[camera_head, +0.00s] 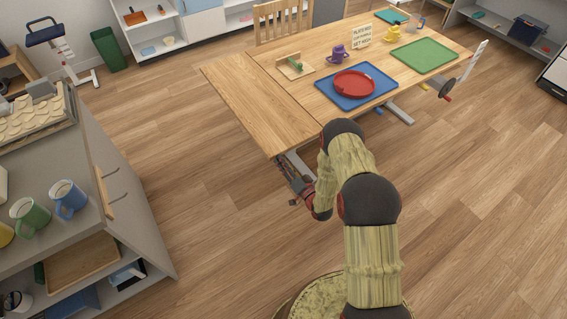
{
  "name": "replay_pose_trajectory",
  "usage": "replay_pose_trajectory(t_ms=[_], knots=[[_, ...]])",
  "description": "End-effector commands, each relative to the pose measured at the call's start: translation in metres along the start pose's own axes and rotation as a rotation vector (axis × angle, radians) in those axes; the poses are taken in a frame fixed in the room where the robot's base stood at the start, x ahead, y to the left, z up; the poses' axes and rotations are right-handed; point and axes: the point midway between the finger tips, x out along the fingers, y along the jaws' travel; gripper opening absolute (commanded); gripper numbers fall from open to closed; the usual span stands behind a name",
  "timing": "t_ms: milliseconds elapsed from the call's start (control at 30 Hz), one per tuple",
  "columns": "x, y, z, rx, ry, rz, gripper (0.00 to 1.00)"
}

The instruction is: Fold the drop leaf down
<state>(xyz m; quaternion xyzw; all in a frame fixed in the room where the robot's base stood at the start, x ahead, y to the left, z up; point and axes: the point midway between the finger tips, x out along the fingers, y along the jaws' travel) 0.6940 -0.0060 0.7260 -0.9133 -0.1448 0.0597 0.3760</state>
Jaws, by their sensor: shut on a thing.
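The drop leaf (252,98) is the pale wooden panel at the left end of the table (312,68). It lies about level with the tabletop, with a seam between them. My gripper (283,163) is below the leaf's near corner, reaching up and left from my wrist. It is shut on the leaf's near edge, as far as this small view shows. The fingertips are partly hidden under the edge, and the leaf's underside is hidden.
The tabletop holds a blue tray (377,96) with a red dish (355,83), a purple mug (338,54), a green tray (425,56) and a sign (362,36). A grey counter (120,190) with mugs stands left. Open floor (185,130) lies between counter and leaf.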

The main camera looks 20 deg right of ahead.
Motion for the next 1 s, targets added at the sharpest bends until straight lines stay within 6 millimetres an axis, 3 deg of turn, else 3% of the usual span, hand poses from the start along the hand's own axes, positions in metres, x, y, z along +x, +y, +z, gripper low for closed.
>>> replay_pose_trajectory(t_ms=[133, 700, 1000], knots=[[0.000, 0.000, 0.000, 0.000, 0.000, 0.001, 0.00], [0.000, 0.002, 0.002, -0.006, 0.000, 0.001, 0.00], [0.000, 0.026, 0.025, -0.110, 0.001, 0.001, 0.00]])
